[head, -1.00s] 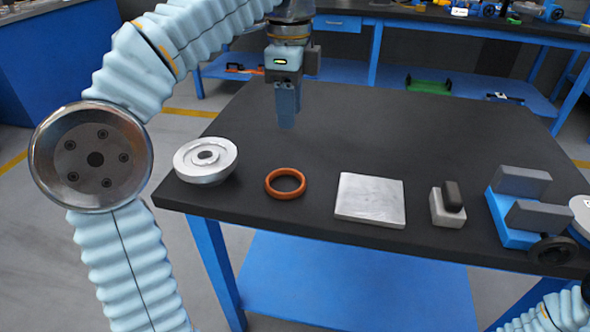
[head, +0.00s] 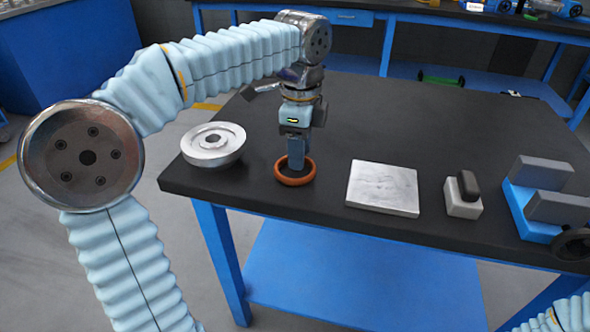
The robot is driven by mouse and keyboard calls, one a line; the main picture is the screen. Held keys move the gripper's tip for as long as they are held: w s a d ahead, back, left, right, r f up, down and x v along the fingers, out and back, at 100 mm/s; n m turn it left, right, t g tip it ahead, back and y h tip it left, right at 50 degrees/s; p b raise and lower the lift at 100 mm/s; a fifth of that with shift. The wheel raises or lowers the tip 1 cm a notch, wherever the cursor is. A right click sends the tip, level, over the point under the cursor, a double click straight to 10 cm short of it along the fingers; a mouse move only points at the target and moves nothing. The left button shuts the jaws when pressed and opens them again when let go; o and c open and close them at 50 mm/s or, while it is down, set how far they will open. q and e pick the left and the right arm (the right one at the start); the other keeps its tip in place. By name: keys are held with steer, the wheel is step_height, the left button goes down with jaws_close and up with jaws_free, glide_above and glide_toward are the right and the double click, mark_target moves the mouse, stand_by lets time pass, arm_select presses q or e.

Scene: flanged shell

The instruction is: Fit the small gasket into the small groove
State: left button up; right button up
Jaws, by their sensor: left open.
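The orange ring gasket (head: 294,181) lies on the dark bench top, left of the metal plate. My left gripper (head: 296,168) points straight down over the gasket, its open fingers low at the ring and covering part of its far side. I cannot tell whether the fingertips touch it. The silver flanged shell (head: 228,152) sits to the left near the bench corner, with round steps and a raised centre with a hole. Its grooves are too small to tell apart. My right gripper is out of view; only a piece of my right arm shows at the lower right.
A flat metal plate (head: 383,188) lies right of the gasket. Further right are a light block with a dark top (head: 462,199) and a blue vise with grey jaws (head: 535,195). The bench top (head: 400,125) behind these is clear. The bench's front edge is close to the parts.

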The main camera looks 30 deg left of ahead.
arm_select(q)
jaws_close()
steer(key=shift+r, duration=0.15)
